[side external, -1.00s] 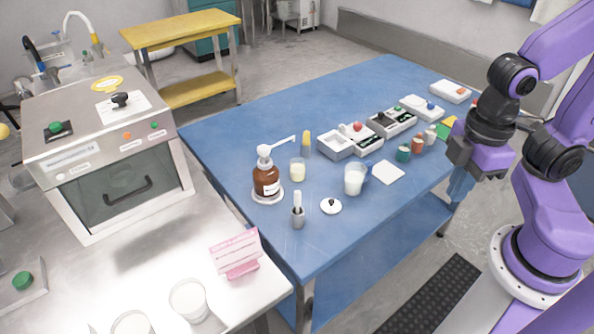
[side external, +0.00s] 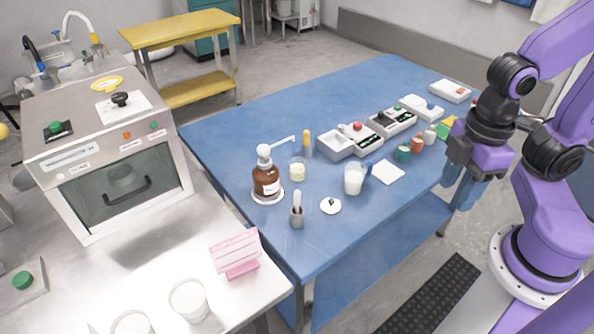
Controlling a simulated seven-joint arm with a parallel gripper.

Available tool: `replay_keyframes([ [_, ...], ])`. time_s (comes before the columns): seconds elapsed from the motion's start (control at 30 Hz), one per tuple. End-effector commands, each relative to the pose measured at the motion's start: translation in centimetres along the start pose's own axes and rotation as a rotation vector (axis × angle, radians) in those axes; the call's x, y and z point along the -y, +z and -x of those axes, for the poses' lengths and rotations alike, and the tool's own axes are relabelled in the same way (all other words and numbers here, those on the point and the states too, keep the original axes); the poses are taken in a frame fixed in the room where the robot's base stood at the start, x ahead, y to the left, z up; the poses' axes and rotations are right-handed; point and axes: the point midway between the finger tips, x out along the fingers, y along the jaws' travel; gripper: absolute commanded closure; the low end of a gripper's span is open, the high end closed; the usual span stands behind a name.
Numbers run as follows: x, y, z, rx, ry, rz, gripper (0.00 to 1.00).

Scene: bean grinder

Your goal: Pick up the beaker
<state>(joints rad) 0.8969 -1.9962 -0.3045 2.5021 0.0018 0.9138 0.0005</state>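A clear beaker with white contents (side external: 354,179) stands upright on the blue table, near its front middle. A smaller clear beaker with pale contents (side external: 297,170) stands to its left, beside the brown pump bottle. Two more clear cup-like vessels stand on the steel bench at the lower left, one whole (side external: 188,299) and one cut by the picture edge (side external: 132,323). I cannot tell which one the task means. My gripper (side external: 461,187) hangs at the table's right edge, well right of all of them. Its blue fingers look apart, with nothing seen between them.
On the blue table (side external: 235,130) are a brown pump bottle (side external: 266,182), a white round lid (side external: 330,205), a grey holder (side external: 297,215), a white square (side external: 388,172) and several small devices and jars. The table's far left is clear. A steel oven (side external: 120,180) stands left.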

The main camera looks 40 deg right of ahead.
Motion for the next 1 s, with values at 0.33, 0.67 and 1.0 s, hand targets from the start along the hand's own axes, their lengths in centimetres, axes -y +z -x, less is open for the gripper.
replay_keyframes([
  [0.33, 0.0, 0.0, 0.0, 0.0, 0.0, 0.0, 0.21],
  [0.67, -6.5, -2.0, -1.9, 0.175, 0.234, 0.171, 0.21],
  [1.0, -18.0, -7.2, -4.6, 0.505, 0.582, 0.59, 0.21],
])
